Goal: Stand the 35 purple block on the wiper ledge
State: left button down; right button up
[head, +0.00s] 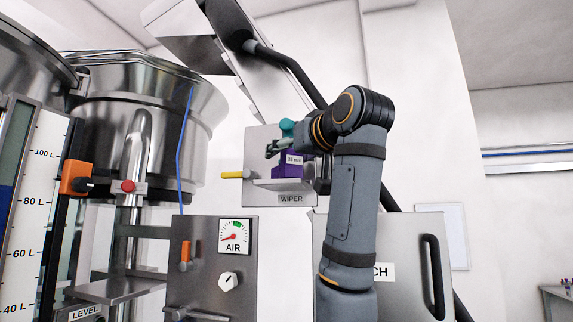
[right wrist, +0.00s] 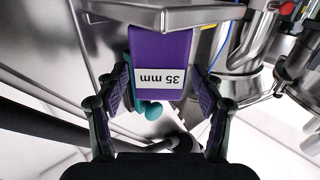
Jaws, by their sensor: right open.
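The purple block (head: 288,170), with a white 35 mm label, stands on the wiper ledge (head: 268,184), just above the WIPER label. The right wrist view shows the block (right wrist: 160,47) upside down, its end against the metal ledge (right wrist: 178,14). My right gripper (head: 272,148) is at the block, its arm coming in from the right. In the right wrist view its fingers (right wrist: 159,90) are open on both sides of the block, with a gap on each side. The teal knob (head: 287,127) shows behind the gripper. My left gripper is out of view.
A yellow-tipped pin (head: 232,174) sticks out left of the ledge. Black pipe (head: 294,71) slants behind my right arm. The AIR gauge panel (head: 214,275) stands below left, and a large steel bowl (head: 150,95) stands to the left.

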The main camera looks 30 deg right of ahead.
jog(key=shift+s+d, duration=0.15)
jog(key=shift+s, duration=0.05)
jog(key=shift+c, duration=1.3)
jog(key=shift+s, duration=0.2)
jog(key=c, duration=0.5)
jog(key=shift+w, duration=0.15)
grip_shut()
